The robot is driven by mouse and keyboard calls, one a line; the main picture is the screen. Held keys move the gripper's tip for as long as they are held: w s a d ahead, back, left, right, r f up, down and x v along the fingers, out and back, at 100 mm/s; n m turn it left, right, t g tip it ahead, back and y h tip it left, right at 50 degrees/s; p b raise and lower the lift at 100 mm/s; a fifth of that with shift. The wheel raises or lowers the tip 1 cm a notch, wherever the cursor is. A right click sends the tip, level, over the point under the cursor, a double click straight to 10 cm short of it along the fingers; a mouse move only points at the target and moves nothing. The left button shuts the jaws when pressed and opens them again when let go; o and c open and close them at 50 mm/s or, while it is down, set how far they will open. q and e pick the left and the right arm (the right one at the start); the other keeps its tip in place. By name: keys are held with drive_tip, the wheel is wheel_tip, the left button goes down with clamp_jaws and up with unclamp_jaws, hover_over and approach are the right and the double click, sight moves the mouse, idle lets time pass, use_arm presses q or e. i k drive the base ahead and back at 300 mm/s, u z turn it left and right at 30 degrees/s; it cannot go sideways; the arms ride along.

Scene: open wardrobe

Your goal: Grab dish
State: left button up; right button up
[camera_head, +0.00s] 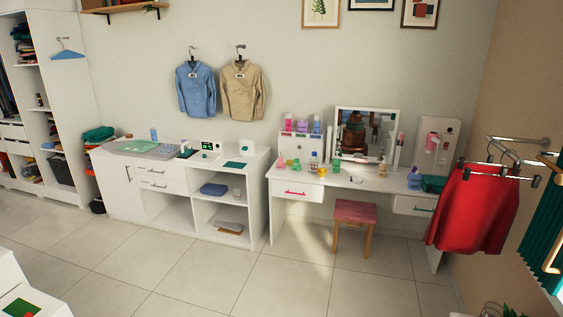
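I cannot pick out the dish for certain at this size. Several small items stand on the white vanity table (385,183), among them a small yellow pot (321,171) and bottles. A pale green flat thing (130,146) lies on top of the white cabinet (118,175) at the left; I cannot tell whether it is a dish. Neither of my grippers is in view.
A stool with a pink seat (354,212) stands at the vanity's front. A red skirt (472,208) hangs from a rack at the right. An open wardrobe (80,100) stands at the far left. The tiled floor (190,275) in front is mostly clear.

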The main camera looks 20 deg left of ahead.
sight(357, 178)
drive_tip(key=u, duration=0.8)
drive_tip(key=i, duration=3)
drive_tip(key=z, duration=1.05)
drive_tip(key=i, duration=0.25)
drive_tip(key=z, duration=0.1)
